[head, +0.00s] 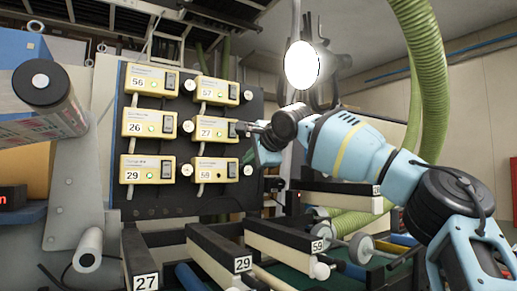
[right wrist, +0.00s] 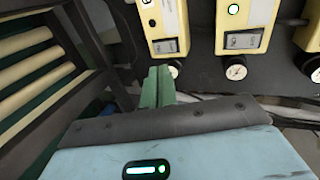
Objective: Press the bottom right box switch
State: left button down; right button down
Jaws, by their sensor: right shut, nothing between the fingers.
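The bottom right box (head: 210,170) is yellow, numbered 59, on a black panel in the head view. Its dark rocker switch (head: 232,170) is at the box's right end. In the right wrist view the nearest box (right wrist: 164,22) shows its switch (right wrist: 167,46) just beyond my fingertips. My right gripper (right wrist: 158,75) is shut and empty, its greenish fingers pointing at the panel beside that switch. No contact can be made out. In the head view the right gripper (head: 256,150) is just right of the panel's right column, partly hidden by its own wrist. My left gripper does not show.
Other yellow boxes, such as 27 (head: 207,129) and 57 (head: 209,91), sit above. Round gauges (right wrist: 236,72) lie beside the boxes. Numbered black-and-white bars (head: 227,257) stick out below the panel. A green hose (head: 425,70) hangs at right.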

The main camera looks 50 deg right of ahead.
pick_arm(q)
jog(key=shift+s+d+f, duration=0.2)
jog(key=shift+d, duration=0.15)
pick_arm(e)
jog(key=v, duration=0.6)
jog(key=shift+d+r, duration=0.1)
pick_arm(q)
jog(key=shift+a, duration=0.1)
